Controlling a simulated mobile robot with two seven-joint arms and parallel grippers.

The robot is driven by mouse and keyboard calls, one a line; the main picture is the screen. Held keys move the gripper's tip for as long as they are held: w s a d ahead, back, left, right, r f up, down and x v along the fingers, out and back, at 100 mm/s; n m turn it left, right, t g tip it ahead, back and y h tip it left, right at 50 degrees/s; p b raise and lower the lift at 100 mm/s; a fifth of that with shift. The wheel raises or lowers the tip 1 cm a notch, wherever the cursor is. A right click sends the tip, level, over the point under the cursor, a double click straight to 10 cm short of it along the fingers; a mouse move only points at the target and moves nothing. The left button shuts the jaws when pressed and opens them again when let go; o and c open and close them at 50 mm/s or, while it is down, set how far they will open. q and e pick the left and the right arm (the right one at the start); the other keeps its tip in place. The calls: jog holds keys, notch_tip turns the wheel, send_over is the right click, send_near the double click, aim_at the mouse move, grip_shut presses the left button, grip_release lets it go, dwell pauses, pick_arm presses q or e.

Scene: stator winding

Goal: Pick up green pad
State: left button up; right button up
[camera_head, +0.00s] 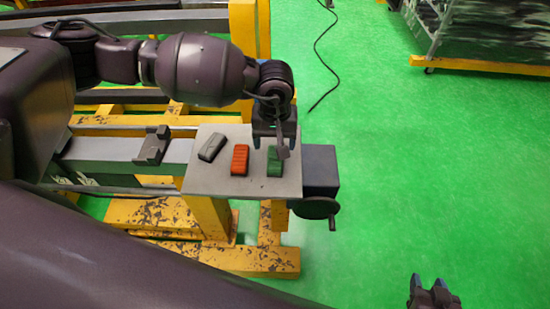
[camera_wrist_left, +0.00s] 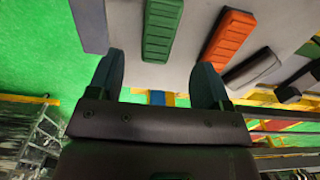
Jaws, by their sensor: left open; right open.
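The green pad (camera_head: 274,161) lies on a light grey plate (camera_head: 215,186), to the right of an orange pad (camera_head: 240,159) and a grey pad (camera_head: 212,147). My left gripper (camera_head: 275,147) is just above the green pad in the head view and partly covers it. In the left wrist view its two fingers (camera_wrist_left: 160,85) are spread apart with nothing between them. The green pad (camera_wrist_left: 162,28) shows beyond the fingertips there, apart from them. My right gripper (camera_head: 428,283) is at the lower right of the head view, open and empty, away from the plate.
A dark block with a handwheel (camera_head: 318,207) stands at the plate's right end. A dark bracket (camera_head: 153,146) sits on the rail to the left. Yellow frames surround the bench. A yellow-edged cart (camera_head: 490,66) stands at the back right. Green floor on the right is mostly clear.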

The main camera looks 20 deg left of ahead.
aim_at(275, 157)
pick_arm(q)
jog(key=shift+f+p, duration=0.45)
jog(key=shift+f, duration=2.45)
jog(key=c, duration=1)
